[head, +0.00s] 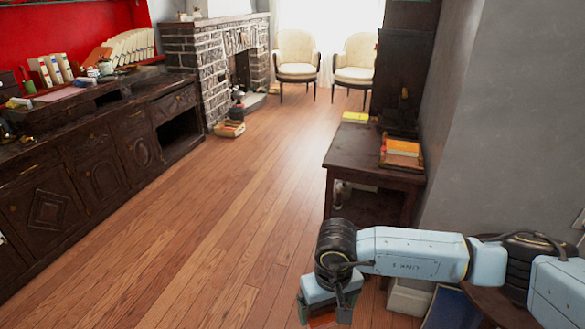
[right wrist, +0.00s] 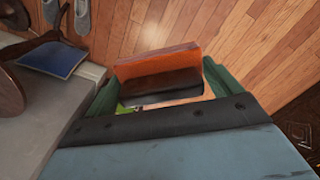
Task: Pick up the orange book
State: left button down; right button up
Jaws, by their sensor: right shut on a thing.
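My right gripper (head: 328,306) is low at the bottom of the head view, over the wooden floor. In the right wrist view its two green fingers (right wrist: 160,86) stand on either side of an orange book (right wrist: 157,62) with a dark lower face. The gripper is shut on this book and holds it. In the head view only a small reddish-orange edge of the book (head: 322,321) shows below the gripper. My left gripper is not in view.
A dark wooden side table (head: 360,159) at the right carries another orange item (head: 402,147) and a yellow item (head: 355,117). A long dark cabinet (head: 75,180) lines the left wall. The wooden floor (head: 205,225) between them is clear.

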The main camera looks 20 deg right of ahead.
aim_at(401, 148)
jog(key=u, duration=0.45)
jog(key=i, duration=2.65)
jog(key=z, duration=1.75)
jog(key=i, duration=0.75)
jog(key=z, duration=0.75)
jog(key=i, duration=0.5)
jog(key=u, duration=0.05)
